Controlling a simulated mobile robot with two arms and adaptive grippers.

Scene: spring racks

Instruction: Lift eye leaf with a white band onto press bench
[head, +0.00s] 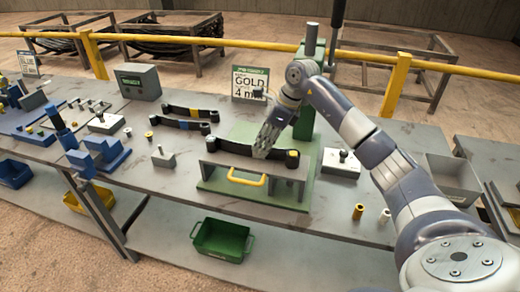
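A dark eye leaf (235,149) lies across the grey stand of the green-based press bench (225,166). A yellow piece shows at its right eye. My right gripper (262,152) points down at the middle of this leaf, its fingertips at or around it. The fingers cover that part, so I cannot tell whether a white band is there or whether they are shut on the leaf. Two other dark leaves lie behind to the left: one with a yellow band (178,110), one with a blue band (170,121). My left gripper is not in view.
A "GOLD 4 mm" sign (250,84) and green press column (305,115) stand behind the stand. A yellow handle (247,177) is at its front. A white-topped box (341,162) stands right, small cylinders (358,211) at the front right. Blue fixtures (100,155) fill the left.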

